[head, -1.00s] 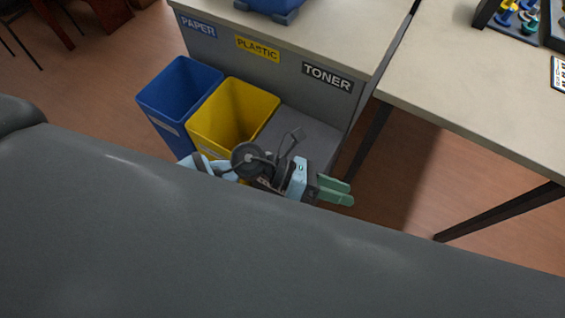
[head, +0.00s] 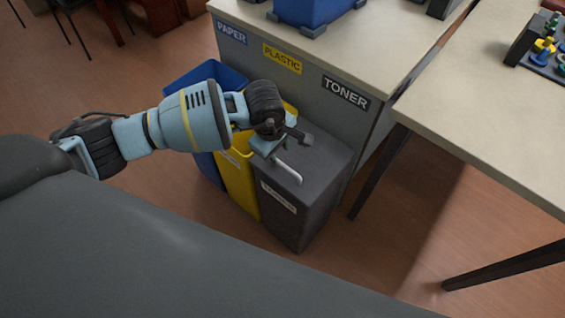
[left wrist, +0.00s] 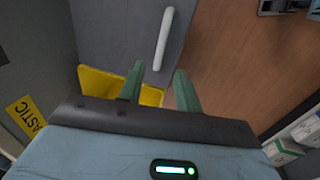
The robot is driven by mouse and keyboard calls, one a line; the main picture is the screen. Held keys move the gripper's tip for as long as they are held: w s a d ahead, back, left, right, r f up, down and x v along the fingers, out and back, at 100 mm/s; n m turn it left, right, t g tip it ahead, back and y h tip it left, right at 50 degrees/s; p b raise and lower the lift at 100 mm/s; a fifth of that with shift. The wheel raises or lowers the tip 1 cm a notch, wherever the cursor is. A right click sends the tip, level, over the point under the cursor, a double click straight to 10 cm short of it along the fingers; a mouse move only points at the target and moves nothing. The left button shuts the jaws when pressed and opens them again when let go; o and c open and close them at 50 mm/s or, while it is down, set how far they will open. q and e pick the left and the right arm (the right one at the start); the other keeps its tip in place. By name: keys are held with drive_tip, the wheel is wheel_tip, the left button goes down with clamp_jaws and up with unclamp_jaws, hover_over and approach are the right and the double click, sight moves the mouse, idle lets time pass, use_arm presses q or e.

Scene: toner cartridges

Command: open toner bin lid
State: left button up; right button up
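The toner bin (head: 290,215) is a dark grey box with a white label on its front, below the TONER sign. Its grey lid (head: 325,155) is shut, with a pale bar handle (head: 288,171) on top. My left gripper (head: 270,147) is over the lid beside the handle, partly hiding it in the head view. In the left wrist view, the green fingers (left wrist: 160,78) are apart and empty. The handle (left wrist: 163,40) lies beyond the fingertips, roughly in line with the gap, over the grey lid (left wrist: 110,30). My right gripper is not in view.
The yellow plastic bin (head: 238,180) and blue paper bin (head: 205,75) stand left of the toner bin, partly behind my left arm. A grey cabinet (head: 310,65) is behind them. A table (head: 480,110) stands to the right, with open floor (head: 390,240) below.

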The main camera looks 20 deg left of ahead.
sight(283, 165)
use_arm(q)
drive_tip(key=f, duration=0.2)
drive_tip(key=w+f, duration=0.1)
drive_tip(key=f, duration=0.4)
drive_tip(key=shift+w+d+f+b, duration=0.15)
drive_tip(key=shift+d+f+b, duration=0.15)
drive_tip(key=shift+d+b, duration=0.05)
clamp_jaws()
